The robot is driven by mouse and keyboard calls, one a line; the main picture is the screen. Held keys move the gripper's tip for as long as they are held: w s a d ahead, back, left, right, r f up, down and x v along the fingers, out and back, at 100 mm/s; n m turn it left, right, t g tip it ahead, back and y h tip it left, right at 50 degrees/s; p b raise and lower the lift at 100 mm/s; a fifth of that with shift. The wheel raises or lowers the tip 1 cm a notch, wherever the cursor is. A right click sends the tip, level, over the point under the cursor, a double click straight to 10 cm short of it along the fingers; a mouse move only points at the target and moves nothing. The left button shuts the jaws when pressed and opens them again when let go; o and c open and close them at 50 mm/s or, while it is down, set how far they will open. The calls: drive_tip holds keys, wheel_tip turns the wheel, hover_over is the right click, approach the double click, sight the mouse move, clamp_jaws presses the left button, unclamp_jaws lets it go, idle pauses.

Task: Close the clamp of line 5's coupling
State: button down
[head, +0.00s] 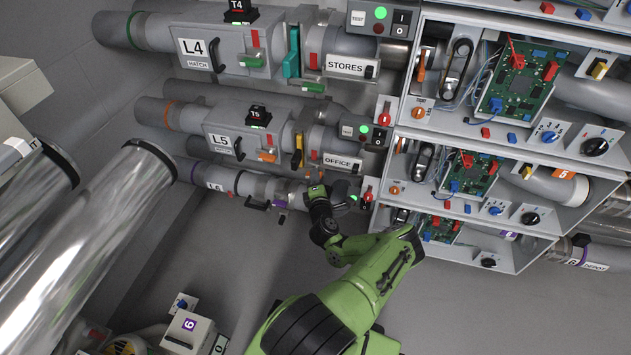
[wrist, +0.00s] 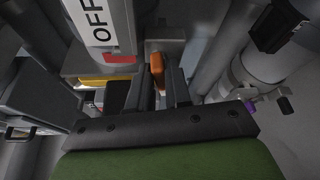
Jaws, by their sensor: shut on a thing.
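Line 5 (head: 232,141), marked L5, runs across the upper middle of the head view to the box labelled OFFICE (head: 337,161). Its coupling, with an upright yellow lever (head: 298,150), lies between them. My gripper (head: 317,190) reaches in just below the coupling. In the wrist view my gripper (wrist: 158,95) is shut on a small orange handle (wrist: 157,68), which stands up between the two dark fingers. The OFFICE label (wrist: 97,20) and a yellow part (wrist: 105,83) are beside it on the left. The handle's lower part is hidden by the fingers.
Line 4 (head: 195,47) with a teal lever (head: 292,52) runs above, and line 6 (head: 222,182) runs close below, partly behind my gripper. A rack of circuit boards (head: 520,82) stands to the right. The floor below line 6 is open.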

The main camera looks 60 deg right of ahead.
drive_tip(key=shift+f+m+h, duration=0.25)
drive_tip(key=shift+m+h, duration=0.05)
drive_tip(key=shift+m, duration=0.8)
drive_tip(key=shift+t, duration=0.4)
drive_tip(key=c, duration=1.1)
unclamp_jaws()
drive_tip(key=shift+c, duration=0.2)
